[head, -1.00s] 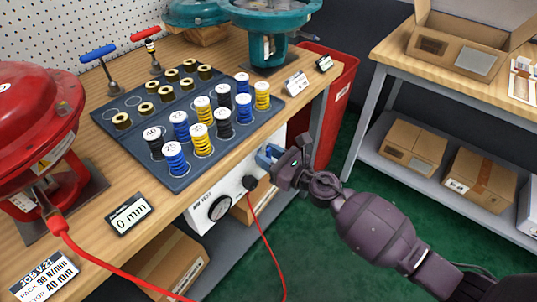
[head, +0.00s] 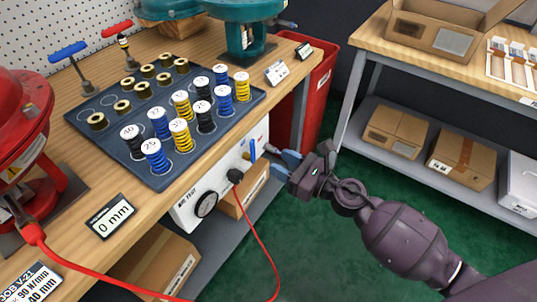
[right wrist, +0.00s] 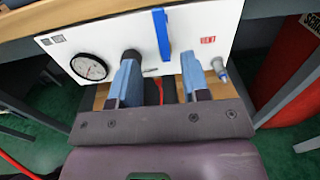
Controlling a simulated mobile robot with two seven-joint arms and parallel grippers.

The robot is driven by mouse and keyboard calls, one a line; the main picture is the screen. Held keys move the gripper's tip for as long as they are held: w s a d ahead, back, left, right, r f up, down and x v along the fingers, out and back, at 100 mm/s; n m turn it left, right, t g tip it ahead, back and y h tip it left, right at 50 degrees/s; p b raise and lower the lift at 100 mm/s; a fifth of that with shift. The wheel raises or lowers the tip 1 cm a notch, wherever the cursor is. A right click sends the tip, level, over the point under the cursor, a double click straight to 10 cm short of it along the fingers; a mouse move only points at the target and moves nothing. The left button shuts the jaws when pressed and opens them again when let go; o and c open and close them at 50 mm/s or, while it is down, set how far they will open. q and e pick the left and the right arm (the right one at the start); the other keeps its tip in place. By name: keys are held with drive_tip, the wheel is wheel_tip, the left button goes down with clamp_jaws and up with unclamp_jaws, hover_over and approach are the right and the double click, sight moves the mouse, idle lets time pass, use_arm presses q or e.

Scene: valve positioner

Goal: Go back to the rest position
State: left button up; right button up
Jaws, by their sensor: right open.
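My right gripper (head: 284,163) is open and empty in front of the white test panel (head: 215,185) under the bench edge. In the right wrist view its two blue fingers (right wrist: 157,82) point at the panel, one on each side of the blue lever (right wrist: 161,34), apart from it. The blue lever (head: 252,149) stands upright on the panel. My left gripper is not in view.
The wooden bench (head: 165,200) holds a dark tray (head: 185,175) of springs and brass rings, a red actuator (head: 20,120) and a teal one (head: 246,25). A red bin (head: 318,85) and a second bench (head: 420,55) with boxes stand to the right. Green floor between is free.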

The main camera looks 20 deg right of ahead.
drive_tip(key=shift+v, duration=0.8)
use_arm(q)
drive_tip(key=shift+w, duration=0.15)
use_arm(e)
drive_tip(key=s+d+r+m+t+h+p, duration=0.1)
drive_tip(key=s+d+m+h+p, duration=0.4)
drive_tip(key=m, duration=0.7)
drive_tip(key=s+d+m+t+h+p, duration=0.1)
drive_tip(key=s+d+m+h, duration=0.15)
drive_tip(key=s+m, duration=0.65)
use_arm(q)
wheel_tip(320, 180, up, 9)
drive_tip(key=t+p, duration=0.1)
drive_tip(key=p, duration=0.3)
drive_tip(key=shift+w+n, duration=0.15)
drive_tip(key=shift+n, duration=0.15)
use_arm(e)
drive_tip(key=s+f+m+g+h, duration=0.1)
drive_tip(key=s+f+m+g, duration=0.1)
drive_tip(key=s+m, duration=0.4)
drive_tip(key=s+d+f+m+g+h, duration=0.1)
drive_tip(key=s+m, duration=0.6)
drive_tip(key=m, duration=0.8)
drive_tip(key=shift+d+f+m+g+h, duration=0.25)
drive_tip(key=shift+f+m+g+h, duration=0.15)
drive_tip(key=shift+f+g+h, duration=0.55)
